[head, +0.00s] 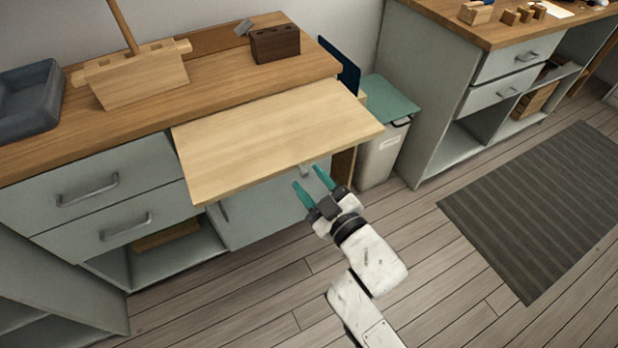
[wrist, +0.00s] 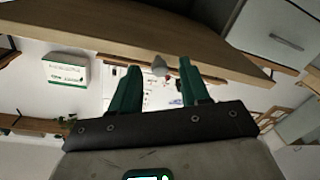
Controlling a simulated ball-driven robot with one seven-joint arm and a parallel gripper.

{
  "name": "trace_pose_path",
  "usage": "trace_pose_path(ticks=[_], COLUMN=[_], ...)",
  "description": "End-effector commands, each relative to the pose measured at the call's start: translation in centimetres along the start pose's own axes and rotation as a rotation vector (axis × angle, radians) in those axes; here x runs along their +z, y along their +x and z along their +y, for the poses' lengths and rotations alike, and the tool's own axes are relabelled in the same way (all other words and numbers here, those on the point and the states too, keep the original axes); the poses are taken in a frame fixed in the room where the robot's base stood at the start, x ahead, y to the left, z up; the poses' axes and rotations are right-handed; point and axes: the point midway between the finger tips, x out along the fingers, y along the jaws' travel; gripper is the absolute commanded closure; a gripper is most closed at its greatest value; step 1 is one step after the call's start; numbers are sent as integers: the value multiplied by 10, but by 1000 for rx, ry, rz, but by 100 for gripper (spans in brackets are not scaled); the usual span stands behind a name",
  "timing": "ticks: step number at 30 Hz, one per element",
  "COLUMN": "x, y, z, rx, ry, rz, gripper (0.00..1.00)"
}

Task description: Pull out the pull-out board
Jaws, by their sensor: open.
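The pull-out board (head: 275,135) is a pale wooden slab that sticks well out from under the worktop, over the cabinet front. A small grey knob (head: 305,171) shows at its front edge. My gripper (head: 308,180) is open and empty, its green fingers close to the board's front edge. In the wrist view the board (wrist: 120,30) crosses the top, and the knob (wrist: 159,66) shows between the open fingertips (wrist: 160,70) of my gripper. Whether the fingers touch the knob or board I cannot tell.
The worktop (head: 215,70) holds a grey tray (head: 30,100), a wooden box (head: 140,75) and a dark block (head: 275,44). Drawers (head: 90,190) lie left of the board. A bin (head: 382,155) stands to the right. The floor (head: 230,310) in front is clear.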

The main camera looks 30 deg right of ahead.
Motion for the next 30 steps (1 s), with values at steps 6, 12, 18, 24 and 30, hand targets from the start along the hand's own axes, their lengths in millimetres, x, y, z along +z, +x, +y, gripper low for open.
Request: trace_pose_path(ticks=[6, 12, 18, 24, 30], x=[1, 0, 0, 0, 0], y=[-41, -74, -92, -96, -95], z=[0, 0, 0, 0, 0], rx=[0, -1, -1, -1, -1], ry=[1, 1, 0, 0, 0], rz=[-3, -2, 0, 0, 0], gripper=[54, 54, 54, 54, 54])
